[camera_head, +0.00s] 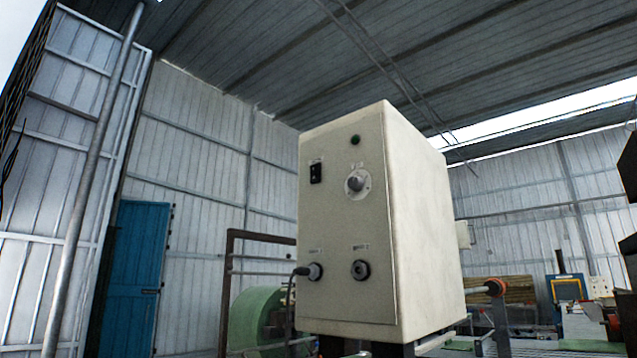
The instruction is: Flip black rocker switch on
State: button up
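The black rocker switch (316,173) sits at the upper left of the front face of a cream control box (345,240) in the head view. It is small, and I cannot tell which way it is rocked. A round knob (355,183) is to its right, and a dark green lamp (355,140) is above the knob. Two round sockets are lower on the face; a cable plug is in the left socket (314,271), and the right socket (360,269) has no cable. My gripper is not in view.
A brown metal frame (229,265) and a green roll (258,318) stand left of and behind the box. A blue door (134,275) is in the left wall. Machines stand at the right. The space before the box's face looks clear.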

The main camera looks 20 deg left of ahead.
aim_at(315, 169)
jog(key=u, duration=2.3)
jog(key=i, duration=0.35)
jog(key=z, duration=2.3)
